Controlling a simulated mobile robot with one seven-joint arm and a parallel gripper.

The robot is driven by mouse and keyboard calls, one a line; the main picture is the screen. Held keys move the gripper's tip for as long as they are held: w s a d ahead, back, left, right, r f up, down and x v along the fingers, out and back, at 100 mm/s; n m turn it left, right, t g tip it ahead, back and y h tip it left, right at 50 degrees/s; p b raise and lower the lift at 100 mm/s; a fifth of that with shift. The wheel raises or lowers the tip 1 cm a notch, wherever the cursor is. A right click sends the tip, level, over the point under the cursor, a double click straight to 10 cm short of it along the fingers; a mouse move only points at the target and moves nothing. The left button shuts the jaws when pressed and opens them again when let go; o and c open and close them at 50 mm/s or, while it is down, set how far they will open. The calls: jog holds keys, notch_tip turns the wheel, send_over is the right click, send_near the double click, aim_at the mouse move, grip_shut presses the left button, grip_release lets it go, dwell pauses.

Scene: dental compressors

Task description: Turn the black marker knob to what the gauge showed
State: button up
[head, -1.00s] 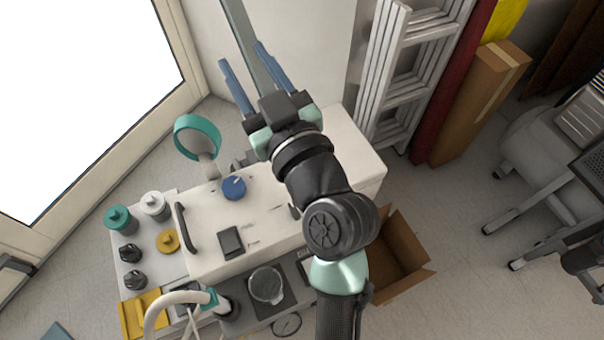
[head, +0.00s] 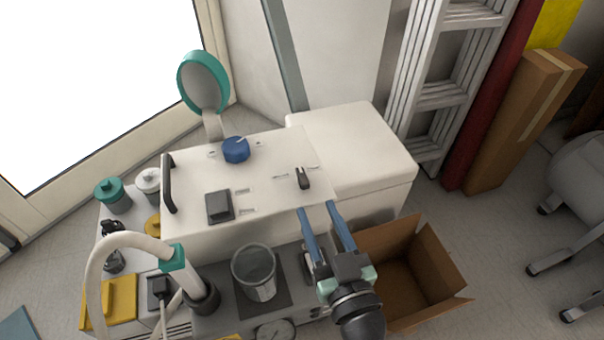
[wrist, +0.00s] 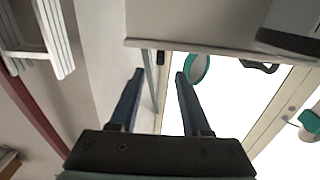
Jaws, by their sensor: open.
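The black marker knob (head: 303,178) sits on the white panel of the compressor unit, in the head view. It is a small upright bar beside faint printed marks. A small dark shape, probably this knob (wrist: 160,57), shows past my fingertips in the wrist view. My gripper (head: 316,206) is open and empty. Its two blue fingers are at the panel's front edge, pointing toward the knob but apart from it.
A blue knob (head: 236,149), a dark switch (head: 219,206) and a black handle (head: 168,184) are on the panel. A teal-rimmed disc (head: 203,84) stands behind. A clear cup (head: 255,271) and white hose (head: 100,255) are in front. An open cardboard box (head: 440,262) is at right.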

aim_at(299, 168)
jog(key=b+x, duration=0.1)
jog(key=x, duration=1.1)
jog(key=shift+w+a, duration=0.1)
jog(key=shift+w, duration=0.05)
grip_shut()
